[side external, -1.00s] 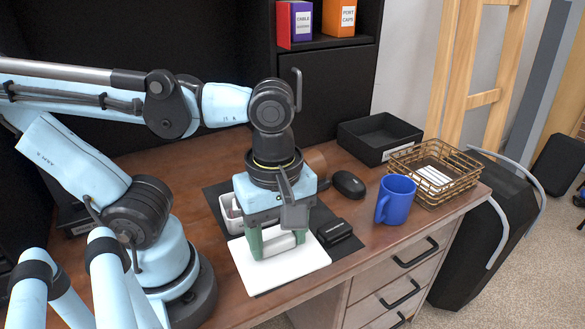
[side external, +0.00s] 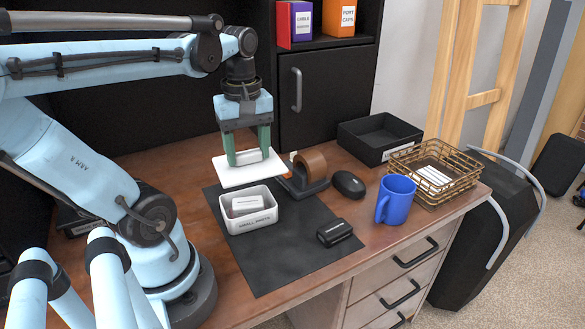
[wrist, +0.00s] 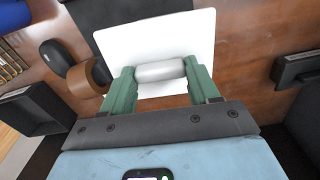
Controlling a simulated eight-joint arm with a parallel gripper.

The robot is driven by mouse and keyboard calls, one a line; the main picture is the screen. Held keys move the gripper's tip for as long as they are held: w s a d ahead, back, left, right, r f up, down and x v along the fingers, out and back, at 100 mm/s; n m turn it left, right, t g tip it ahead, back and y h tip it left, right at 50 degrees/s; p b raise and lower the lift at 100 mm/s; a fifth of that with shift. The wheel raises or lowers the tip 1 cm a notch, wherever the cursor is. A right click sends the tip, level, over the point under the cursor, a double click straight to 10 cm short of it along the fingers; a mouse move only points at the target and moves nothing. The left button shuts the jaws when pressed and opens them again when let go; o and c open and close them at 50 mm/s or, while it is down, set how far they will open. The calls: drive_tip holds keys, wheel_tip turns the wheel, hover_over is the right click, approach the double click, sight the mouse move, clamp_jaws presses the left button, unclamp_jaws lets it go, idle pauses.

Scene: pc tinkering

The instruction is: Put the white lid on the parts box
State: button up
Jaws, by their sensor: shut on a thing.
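My gripper (side external: 249,152) is shut on the white lid (side external: 232,180) by its raised handle. The lid is a flat white plate, held level above the desk behind the parts box. The handle (wrist: 160,71) shows between the green fingers in the wrist view. The parts box (side external: 248,222) is a small white open bin labelled "SMALL PARTS" on the dark mat. A pale block with a label (side external: 247,205) lies inside it. The lid and the box are apart.
The dark mat (side external: 275,262) is mostly clear in front. A brown tape roll on a dark stand (side external: 309,168) is close to the lid's right. A black mouse (side external: 348,184), a small black box (side external: 335,232), a blue mug (side external: 396,199), a wire basket (side external: 433,172) and a black tray (side external: 379,136) are further right.

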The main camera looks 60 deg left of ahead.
drive_tip(key=shift+s+a+r, duration=0.1)
drive_tip(key=shift+s+a, duration=0.2)
drive_tip(key=shift+a, duration=0.55)
drive_tip(key=shift+f, duration=3.9)
drive_tip(key=shift+f, duration=0.95)
drive_tip(key=o, duration=1)
drive_tip(key=shift+o, duration=0.3)
drive_tip(key=o, duration=0.5)
drive_tip(key=shift+c, duration=0.2)
drive_tip(key=shift+r, duration=0.15)
drive_tip(key=shift+r, duration=3.9)
